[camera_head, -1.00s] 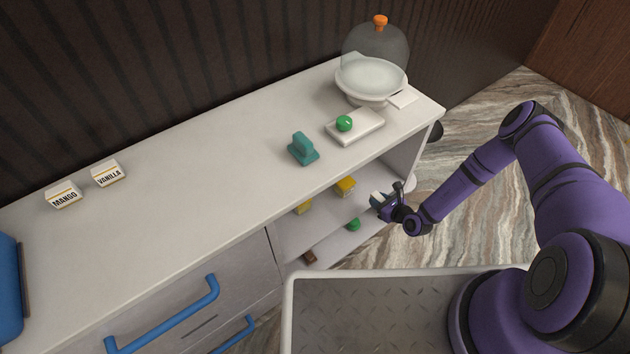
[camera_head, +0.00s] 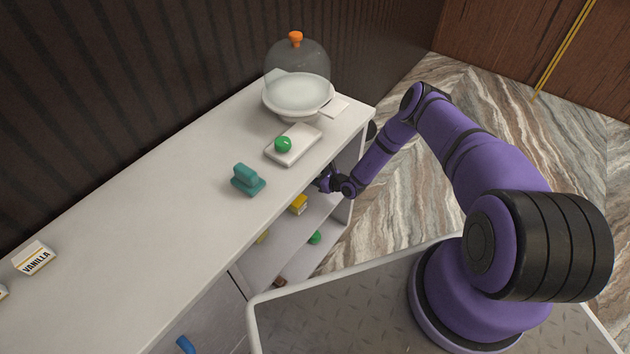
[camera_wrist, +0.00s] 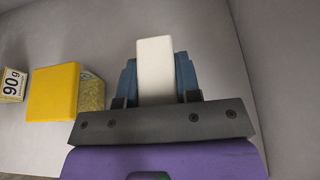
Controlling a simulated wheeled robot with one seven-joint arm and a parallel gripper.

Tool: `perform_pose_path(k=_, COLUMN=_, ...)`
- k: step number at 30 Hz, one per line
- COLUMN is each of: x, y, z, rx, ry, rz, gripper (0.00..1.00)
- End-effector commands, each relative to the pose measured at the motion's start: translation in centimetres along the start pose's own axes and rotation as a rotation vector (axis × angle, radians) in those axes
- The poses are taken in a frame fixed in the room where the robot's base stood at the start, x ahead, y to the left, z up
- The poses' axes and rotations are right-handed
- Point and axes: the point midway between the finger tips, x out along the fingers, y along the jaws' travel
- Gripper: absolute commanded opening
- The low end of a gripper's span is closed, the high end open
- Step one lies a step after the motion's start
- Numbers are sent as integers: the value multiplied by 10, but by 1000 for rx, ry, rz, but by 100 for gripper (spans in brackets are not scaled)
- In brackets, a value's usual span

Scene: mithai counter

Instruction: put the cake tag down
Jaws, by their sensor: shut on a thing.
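In the wrist view my gripper (camera_wrist: 157,92) is shut on a plain cream-white block-like piece (camera_wrist: 156,65), which I take to be the cake tag; no lettering shows on the side facing me. It sticks out beyond the blue-grey fingers towards the pale shelf wall; I cannot tell whether it touches anything. In the head view my gripper (camera_head: 324,181) is at the shelf opening below the counter top, and the held piece is hidden there.
A yellow block (camera_wrist: 52,92) stands left of my gripper on the shelf. The counter top (camera_head: 150,235) holds a teal press-like object (camera_head: 247,181), a white slab (camera_head: 300,150) with a green ball (camera_head: 283,144), a domed stand (camera_head: 297,97) and a VANILLA tag (camera_head: 36,259).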

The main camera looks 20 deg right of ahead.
Motion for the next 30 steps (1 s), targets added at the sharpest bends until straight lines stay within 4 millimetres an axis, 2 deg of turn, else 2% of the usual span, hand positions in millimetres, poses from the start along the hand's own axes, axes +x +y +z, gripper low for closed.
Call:
perform_pose_path(k=7, x=14, y=-14, z=4, rx=-2, ry=0, rz=-1, gripper=9)
perform_pose_path(k=12, x=23, y=-12, z=-21, rx=0, ry=3, rz=1, gripper=9)
perform_pose_path(k=15, x=26, y=-13, z=-28, rx=0, ry=1, rz=-1, gripper=9)
perform_pose_path(k=27, x=28, y=-13, z=-32, rx=1, ry=1, rz=0, gripper=9)
perform_pose_path(k=28, x=28, y=-13, z=-32, rx=1, ry=1, rz=0, gripper=36)
perform_pose_path(k=30, x=27, y=-13, z=-32, rx=1, ry=1, rz=0, gripper=52)
